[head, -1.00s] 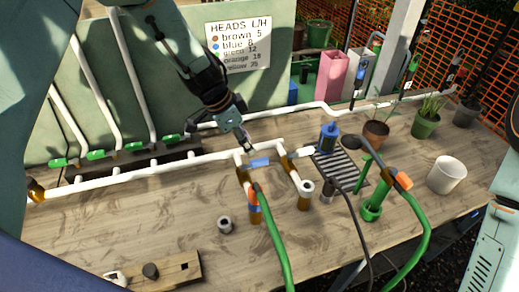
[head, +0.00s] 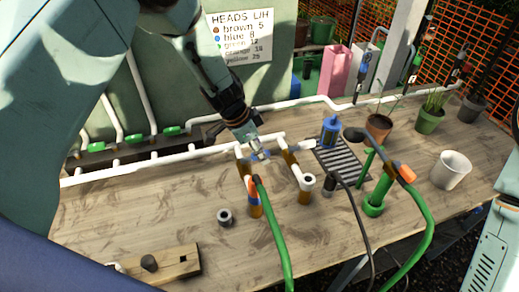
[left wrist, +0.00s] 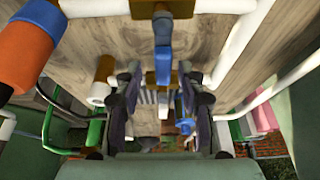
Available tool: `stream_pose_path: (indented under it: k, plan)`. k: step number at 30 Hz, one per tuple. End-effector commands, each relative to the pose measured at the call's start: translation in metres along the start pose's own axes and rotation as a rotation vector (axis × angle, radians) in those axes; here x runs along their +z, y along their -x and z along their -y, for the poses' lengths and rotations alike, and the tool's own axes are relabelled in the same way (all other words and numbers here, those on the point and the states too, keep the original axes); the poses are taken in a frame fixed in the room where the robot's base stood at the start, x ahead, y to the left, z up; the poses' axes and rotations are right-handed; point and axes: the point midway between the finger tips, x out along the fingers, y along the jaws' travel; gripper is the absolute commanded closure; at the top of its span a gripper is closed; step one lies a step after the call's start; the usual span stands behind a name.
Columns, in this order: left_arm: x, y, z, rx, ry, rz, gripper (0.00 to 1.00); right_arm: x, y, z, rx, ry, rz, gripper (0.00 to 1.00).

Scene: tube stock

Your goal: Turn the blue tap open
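The blue tap (left wrist: 163,62) shows in the left wrist view as a blue handle on a brass-coloured body under a white pipe. In the head view my left gripper mostly hides it. My left gripper (head: 258,154) is over the white pipework at the middle of the bench. In the left wrist view its two dark fingers (left wrist: 162,88) stand apart, one on each side of the handle's line. I cannot tell whether either finger touches the handle. My right gripper is in neither view.
A green hose (head: 275,240) with an orange connector hangs from the pipework. A blue bottle (head: 330,128) stands by a dark grate (head: 343,165). A white pot (head: 451,170) is at the right, a wooden block (head: 165,264) at front left. The bench's front middle is mostly clear.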

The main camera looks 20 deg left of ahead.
Motion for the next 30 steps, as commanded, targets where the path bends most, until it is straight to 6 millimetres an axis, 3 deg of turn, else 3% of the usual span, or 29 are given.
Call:
stream_pose_path:
  k: [3, 17, 30]
  plan:
    - [-0.0005, 0.0000, 0.0010, 0.000, 0.000, 0.000, 0.62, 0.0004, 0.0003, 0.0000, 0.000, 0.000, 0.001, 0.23]
    - [-0.0007, 0.0001, 0.0014, 0.000, 0.000, 0.000, 1.00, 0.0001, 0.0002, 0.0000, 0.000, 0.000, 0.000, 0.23]
    - [0.0001, 0.0002, 0.0012, 0.000, 0.000, 0.001, 1.00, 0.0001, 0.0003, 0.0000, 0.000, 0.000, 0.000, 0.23]
